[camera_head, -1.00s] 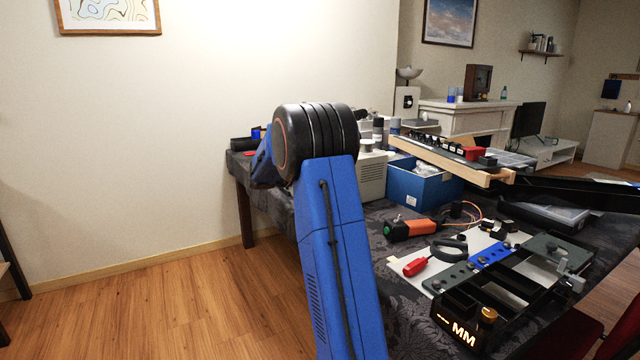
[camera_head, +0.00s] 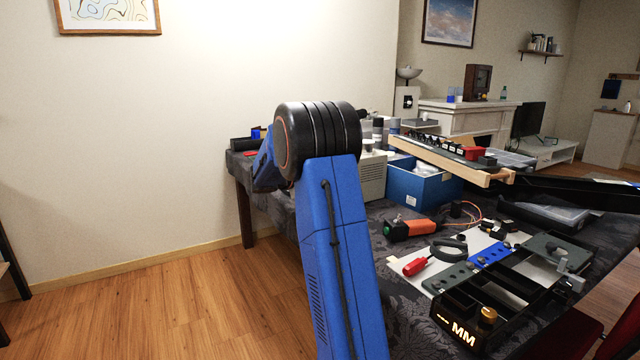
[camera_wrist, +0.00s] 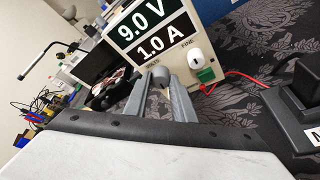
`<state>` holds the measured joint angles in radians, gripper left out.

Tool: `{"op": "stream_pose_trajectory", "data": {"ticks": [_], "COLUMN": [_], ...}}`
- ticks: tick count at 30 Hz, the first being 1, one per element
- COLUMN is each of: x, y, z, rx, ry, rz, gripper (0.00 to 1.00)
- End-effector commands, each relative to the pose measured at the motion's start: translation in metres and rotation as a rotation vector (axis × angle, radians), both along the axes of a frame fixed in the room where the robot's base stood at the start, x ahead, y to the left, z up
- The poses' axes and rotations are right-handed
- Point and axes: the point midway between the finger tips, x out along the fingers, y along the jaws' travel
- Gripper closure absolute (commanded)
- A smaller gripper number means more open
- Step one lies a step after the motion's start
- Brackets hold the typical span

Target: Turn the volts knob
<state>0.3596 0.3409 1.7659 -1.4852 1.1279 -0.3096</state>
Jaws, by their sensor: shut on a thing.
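A beige power supply (camera_wrist: 185,40) stands in front of my gripper in the wrist view. Its displays (camera_wrist: 152,30) read 9.0 V and 1.0 A. My gripper (camera_wrist: 160,82) is shut on the grey volts knob (camera_wrist: 159,75), with one grey finger on each side of it. The fingers hide part of the knob and its label. A white knob (camera_wrist: 194,56) labelled FINE sits to the right, apart from the fingers. In the head view my blue arm reaches over the table, and my gripper is hidden behind it.
A beige vented box (camera_head: 373,178) and a blue box (camera_head: 420,186) stand on the dark patterned tablecloth. An orange tool (camera_head: 410,230) and black trays lie at the right.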

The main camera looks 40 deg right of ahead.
Motion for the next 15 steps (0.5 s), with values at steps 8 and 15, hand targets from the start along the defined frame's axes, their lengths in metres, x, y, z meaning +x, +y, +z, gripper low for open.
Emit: {"op": "stream_pose_trajectory", "data": {"ticks": [8, 15], "x": [-0.0024, -0.0036], "y": [0.0010, 0.0013], "z": [-0.0026, -0.0051], "rx": [-0.058, -0.112], "ry": [-0.237, -0.454], "rz": [0.001, 0.001], "gripper": [0.99, 0.99]}}
